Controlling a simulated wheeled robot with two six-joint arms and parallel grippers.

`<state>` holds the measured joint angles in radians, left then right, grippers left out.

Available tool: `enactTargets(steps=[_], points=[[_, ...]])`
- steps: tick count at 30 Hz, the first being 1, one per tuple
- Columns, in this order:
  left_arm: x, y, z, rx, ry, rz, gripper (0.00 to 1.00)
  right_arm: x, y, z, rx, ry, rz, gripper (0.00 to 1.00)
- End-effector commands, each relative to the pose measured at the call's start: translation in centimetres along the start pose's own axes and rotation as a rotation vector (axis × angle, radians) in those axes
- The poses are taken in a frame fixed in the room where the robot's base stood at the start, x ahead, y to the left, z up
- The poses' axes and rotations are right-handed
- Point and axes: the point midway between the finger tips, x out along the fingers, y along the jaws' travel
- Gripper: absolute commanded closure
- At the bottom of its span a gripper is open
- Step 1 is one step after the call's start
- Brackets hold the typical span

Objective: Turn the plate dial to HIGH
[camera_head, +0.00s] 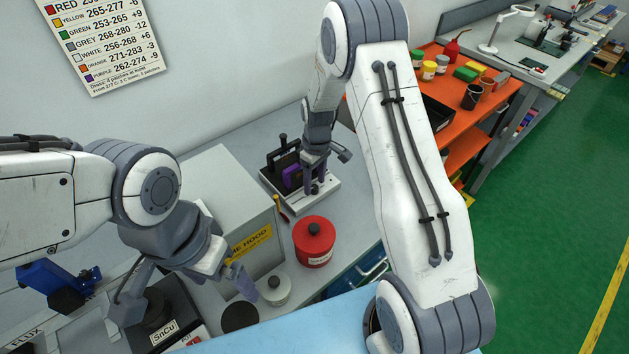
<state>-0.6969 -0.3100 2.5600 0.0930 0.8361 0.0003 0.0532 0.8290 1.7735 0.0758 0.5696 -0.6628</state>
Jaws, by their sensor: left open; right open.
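No dial or HIGH mark can be made out in the head view. A low white base (328,195) with a dark upright holder and a purple piece (292,176) stands at the back of the bench; I cannot tell whether it is the plate. My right gripper (316,188) is open, pointing down over the front of this base and hiding part of it; contact cannot be told. My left gripper (243,284) is open beside the hood's front corner, near a pale lidded pot (275,291). A dark SnCu unit (165,327) is at lower left, partly hidden by my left arm.
A grey fume hood (228,190) stands between my arms. A red lidded can (314,242) and a dark round disc (239,317) are on the bench. An orange cart (497,105) with small pots stands to the right. Green floor (550,220) is open at right.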

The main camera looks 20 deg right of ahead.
Motion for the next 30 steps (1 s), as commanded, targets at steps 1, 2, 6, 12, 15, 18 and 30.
enactTargets(steps=[1, 2, 6, 12, 15, 18, 30], points=[[-0.21, 0.01, -0.01, 0.000, 0.000, 0.000, 0.03, 0.42, -0.02, 0.00, 0.000, 0.000, 0.000, 0.39], [-0.24, 0.02, -0.01, 0.000, 0.000, 0.000, 0.03, 0.66, -0.01, 0.00, 0.000, 0.000, 0.000, 0.39], [-0.28, 0.02, -0.01, 0.000, 0.000, 0.000, 0.03, 1.16, 0.01, -0.03, 0.000, 0.001, 0.001, 0.39], [-0.25, 0.02, -0.01, 0.000, 0.000, 0.000, 0.03, 1.20, 0.03, -0.03, 0.000, 0.002, 0.002, 0.39], [-0.24, 0.02, -0.01, 0.000, 0.000, 0.000, 0.03, 1.19, 0.03, -0.02, 0.000, 0.002, 0.001, 0.69], [-0.25, 0.02, -0.01, 0.000, 0.000, 0.000, 0.03, 1.18, 0.03, -0.02, 0.000, 0.001, 0.001, 1.00], [-0.15, 0.01, -0.01, 0.000, 0.000, 0.000, 0.03, 1.19, 0.03, 0.02, 0.056, 0.004, 0.001, 1.00]])
